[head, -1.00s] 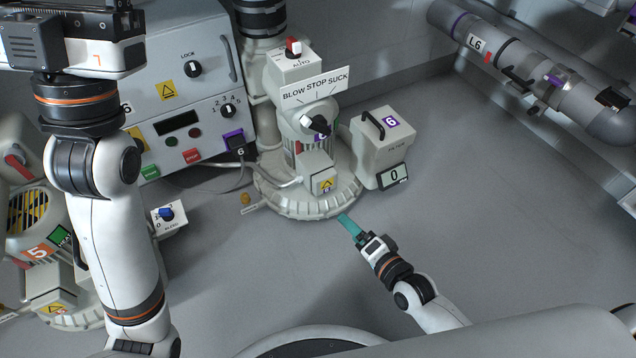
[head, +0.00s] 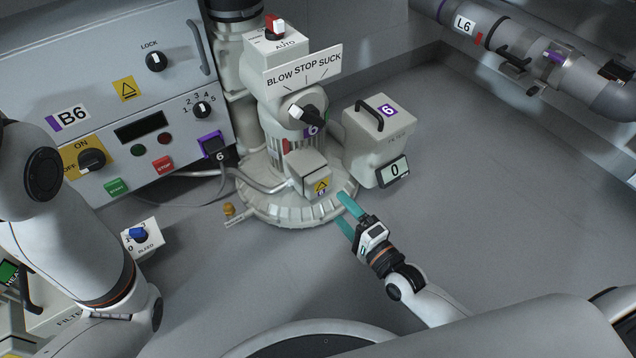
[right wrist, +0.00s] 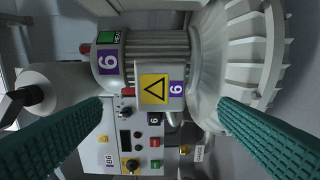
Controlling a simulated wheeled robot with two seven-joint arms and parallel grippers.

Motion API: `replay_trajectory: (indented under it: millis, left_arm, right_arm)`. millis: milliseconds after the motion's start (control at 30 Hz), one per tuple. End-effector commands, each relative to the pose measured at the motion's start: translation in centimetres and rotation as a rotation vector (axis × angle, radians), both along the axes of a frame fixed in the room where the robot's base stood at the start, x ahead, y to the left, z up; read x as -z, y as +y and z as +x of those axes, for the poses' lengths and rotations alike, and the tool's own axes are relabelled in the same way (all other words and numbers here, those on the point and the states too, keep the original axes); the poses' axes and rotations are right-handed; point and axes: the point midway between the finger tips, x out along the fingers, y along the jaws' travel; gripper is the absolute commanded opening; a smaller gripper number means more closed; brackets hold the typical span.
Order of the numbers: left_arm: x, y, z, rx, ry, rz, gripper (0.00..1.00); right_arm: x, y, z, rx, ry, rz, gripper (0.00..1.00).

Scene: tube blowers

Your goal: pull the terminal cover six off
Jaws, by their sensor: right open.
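Terminal cover six (head: 311,176) is a pale box with a yellow warning triangle and a small purple label, seated on the front of blower six (head: 303,132). In the right wrist view the cover (right wrist: 148,70) lies between the fingers, further off, with its triangle and purple 6 facing the camera. My right gripper (head: 344,211) is open and empty, just right of and below the cover in the head view, apart from it. Its teal fingers (right wrist: 160,110) are spread wide in the right wrist view. My left gripper is out of view; only its arm shows at the left.
Control box B6 (head: 128,138) stands left of the blower, with a cable to a black plug (head: 214,149). Filter six (head: 376,138) with its 0 display stands close on the right. A bleed knob box (head: 141,238) sits front left. The floor at right is clear.

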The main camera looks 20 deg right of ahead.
Motion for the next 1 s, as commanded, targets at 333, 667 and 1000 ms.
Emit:
replay_trajectory:
  millis: [333,667,1000]
  left_arm:
    - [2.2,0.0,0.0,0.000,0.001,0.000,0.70]
    - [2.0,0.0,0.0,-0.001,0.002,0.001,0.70]
    - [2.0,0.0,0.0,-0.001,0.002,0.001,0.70]
  right_arm:
    - [0.2,1.6,4.4,0.002,-0.003,0.002,0.84]
    - [0.0,2.7,7.5,0.000,0.000,0.000,0.84]
    - [0.0,2.9,8.0,0.000,0.001,0.000,0.84]
